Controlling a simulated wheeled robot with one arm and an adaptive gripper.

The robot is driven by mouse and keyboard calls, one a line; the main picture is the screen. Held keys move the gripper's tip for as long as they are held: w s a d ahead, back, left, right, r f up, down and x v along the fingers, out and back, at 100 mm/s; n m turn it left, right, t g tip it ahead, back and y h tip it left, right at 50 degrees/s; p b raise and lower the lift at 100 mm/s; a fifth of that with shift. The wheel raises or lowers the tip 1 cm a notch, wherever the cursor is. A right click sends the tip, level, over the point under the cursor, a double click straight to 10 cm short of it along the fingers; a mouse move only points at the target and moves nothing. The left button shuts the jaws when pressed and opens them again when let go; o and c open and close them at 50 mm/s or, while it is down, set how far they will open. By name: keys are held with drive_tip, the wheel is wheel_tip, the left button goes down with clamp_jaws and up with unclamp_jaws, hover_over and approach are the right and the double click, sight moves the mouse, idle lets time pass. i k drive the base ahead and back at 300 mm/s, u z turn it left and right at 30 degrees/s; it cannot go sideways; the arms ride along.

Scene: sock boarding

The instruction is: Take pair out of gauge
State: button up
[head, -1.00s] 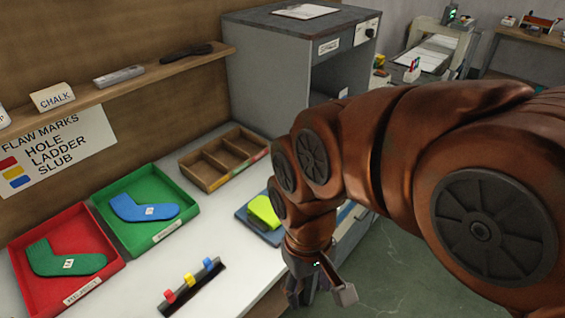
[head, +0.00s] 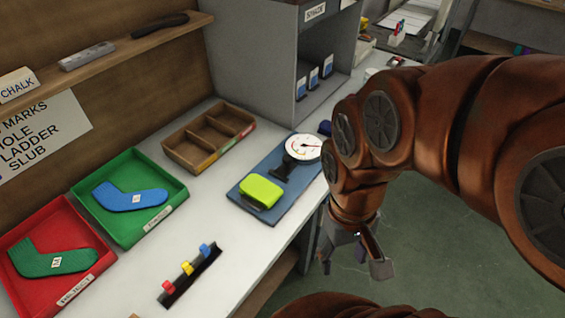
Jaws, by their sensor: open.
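The gauge (head: 303,148) is a round white dial on a dark stand, fixed to a blue base plate (head: 243,198) on the bench. A yellow-green folded bundle (head: 261,191), seemingly the pair, sits on the near left part of the plate, over a dark part. How it is held there is hidden. My gripper (head: 352,268) is open and empty, pointing down beyond the bench's front edge, to the right of and nearer than the plate. It is apart from the pair.
A green tray (head: 178,182) holds a blue sock and a red tray (head: 95,292) holds a green sock. An empty divided wooden box (head: 168,151) stands behind the plate. Red, yellow and blue clips sit on a dark rack (head: 190,275). A grey cabinet (head: 252,75) stands behind.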

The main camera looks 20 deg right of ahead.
sight(260, 190)
drive_tip(key=z, duration=0.35)
drive_tip(key=k, duration=0.9)
drive_tip(key=u, duration=1.15)
